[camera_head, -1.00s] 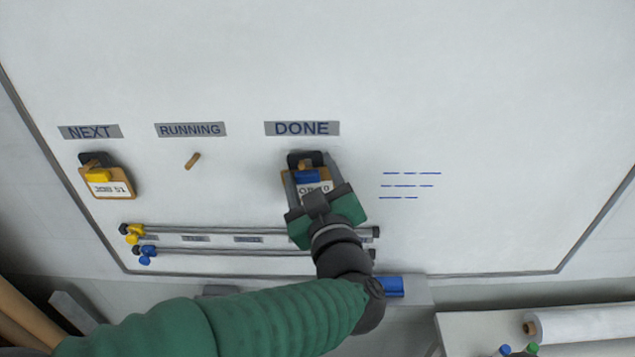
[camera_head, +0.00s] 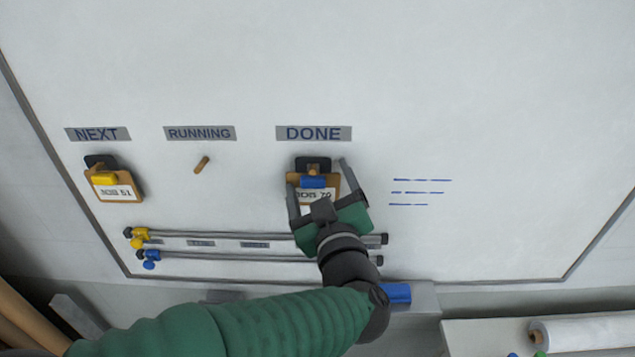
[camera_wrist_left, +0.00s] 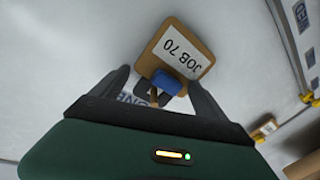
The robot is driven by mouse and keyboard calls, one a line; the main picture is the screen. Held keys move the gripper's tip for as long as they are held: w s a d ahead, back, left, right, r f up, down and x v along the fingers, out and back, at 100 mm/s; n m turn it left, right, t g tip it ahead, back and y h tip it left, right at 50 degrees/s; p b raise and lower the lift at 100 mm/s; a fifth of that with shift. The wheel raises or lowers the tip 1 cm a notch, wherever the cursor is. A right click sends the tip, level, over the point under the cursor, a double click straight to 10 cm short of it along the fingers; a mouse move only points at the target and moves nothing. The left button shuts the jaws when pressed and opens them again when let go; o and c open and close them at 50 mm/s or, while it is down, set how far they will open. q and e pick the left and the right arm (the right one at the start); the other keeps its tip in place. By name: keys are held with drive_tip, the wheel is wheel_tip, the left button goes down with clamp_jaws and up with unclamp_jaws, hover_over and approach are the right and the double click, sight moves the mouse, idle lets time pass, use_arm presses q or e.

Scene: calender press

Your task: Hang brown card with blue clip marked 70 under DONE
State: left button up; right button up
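The brown card (camera_head: 325,196) with a blue clip (camera_head: 313,182) hangs at the peg under the DONE label (camera_head: 313,133). In the left wrist view the card (camera_wrist_left: 172,45) reads JOB 70 and its blue clip (camera_wrist_left: 166,83) sits by the dark holder. My left gripper (camera_head: 316,178) is open, one finger on each side of the card, with gaps between fingers and card. The gripper's palm covers the card's lower part in the head view. My right gripper is not in view.
A brown card with a yellow clip (camera_head: 104,179) hangs under NEXT. The peg (camera_head: 201,164) under RUNNING is bare. Two horizontal rods with yellow and blue knobs (camera_head: 149,254) run below. A paper roll (camera_head: 585,335) lies at lower right.

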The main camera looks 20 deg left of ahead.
use_arm(q)
drive_tip(key=shift+d+r, duration=0.1)
drive_tip(key=shift+d, duration=0.05)
drive_tip(key=shift+s+d, duration=0.2)
drive_tip(key=shift+s, duration=0.2)
drive_tip(key=b+v, duration=0.5)
drive_tip(key=v, duration=1)
drive_tip(key=w+d+f+m+t+h+b, duration=0.2)
drive_tip(key=w+d+f+m+h+b, duration=0.15)
drive_tip(key=w+f+m+h, duration=0.5)
drive_tip(key=w+a+f+m+g+h+b, duration=0.1)
drive_tip(key=w+f+g, duration=0.15)
drive_tip(key=f, duration=0.55)
drive_tip(key=w+a+f+g+h, duration=0.1)
drive_tip(key=w+f+g, duration=0.15)
drive_tip(key=f, duration=0.55)
drive_tip(key=s+a+f+g+y+b, duration=0.1)
drive_tip(key=s+a+f+g, duration=0.4)
drive_tip(key=s+a+f, duration=0.2)
drive_tip(key=s+a+f+g+y+b, duration=0.1)
drive_tip(key=s+a+f+g, duration=0.4)
drive_tip(key=f, duration=0.7)
drive_tip(key=s+a+m, duration=0.1)
drive_tip(key=s+a, duration=0.1)
drive_tip(key=s, duration=0.2)
drive_tip(key=shift+s+a, duration=0.15)
drive_tip(key=shift+s, duration=0.05)
